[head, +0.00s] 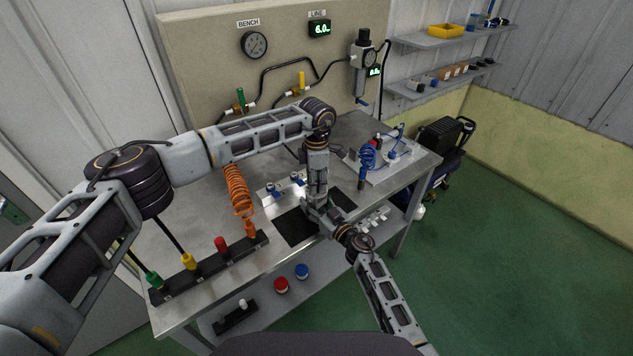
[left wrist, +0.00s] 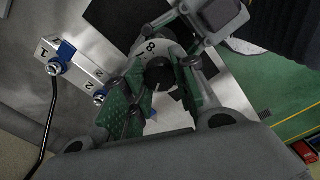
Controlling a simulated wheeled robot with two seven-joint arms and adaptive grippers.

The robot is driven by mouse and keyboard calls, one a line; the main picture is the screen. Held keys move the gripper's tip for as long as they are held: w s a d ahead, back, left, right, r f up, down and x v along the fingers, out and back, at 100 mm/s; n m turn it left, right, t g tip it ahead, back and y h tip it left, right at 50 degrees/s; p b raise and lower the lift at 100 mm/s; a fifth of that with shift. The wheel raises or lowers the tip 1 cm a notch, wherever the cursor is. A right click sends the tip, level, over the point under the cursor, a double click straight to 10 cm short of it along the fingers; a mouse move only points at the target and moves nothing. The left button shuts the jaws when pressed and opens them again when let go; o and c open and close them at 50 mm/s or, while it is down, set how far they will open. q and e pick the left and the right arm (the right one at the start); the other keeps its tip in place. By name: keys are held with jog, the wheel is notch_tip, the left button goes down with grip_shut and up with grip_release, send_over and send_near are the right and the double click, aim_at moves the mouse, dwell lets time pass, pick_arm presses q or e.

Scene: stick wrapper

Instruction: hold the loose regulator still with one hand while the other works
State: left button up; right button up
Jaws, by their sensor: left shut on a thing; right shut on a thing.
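The regulator (left wrist: 151,49) has a white numbered dial and a round black knob (left wrist: 159,76), seen in the left wrist view. My left gripper (left wrist: 163,95) has its green-padded fingers on both sides of the knob, shut on the regulator. My right gripper (left wrist: 188,50) comes in from the upper right of that view and is shut at the regulator's side; its exact contact is hidden. In the head view my left gripper (head: 318,206) points down and meets my right gripper (head: 338,228) over the bench front. The regulator is mostly hidden there.
A metal block with blue fittings (left wrist: 75,68), marked 1 and 2, stands close beside. A black mat (head: 295,228) lies underneath. The coiled orange hose (head: 238,190) and a rack of coloured plugs (head: 205,264) are to the left. A tray with blue tubing (head: 385,160) is at right.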

pick_arm(q)
jog(key=shift+m, duration=2.1)
pick_arm(e)
jog(key=shift+s+a+f, duration=0.1)
pick_arm(q)
jog(key=o, duration=1.1)
jog(key=shift+c, duration=0.2)
jog(key=shift+r, duration=0.15)
notch_tip(320, 180, up, 12)
pick_arm(e)
jog(key=o, duration=1.4)
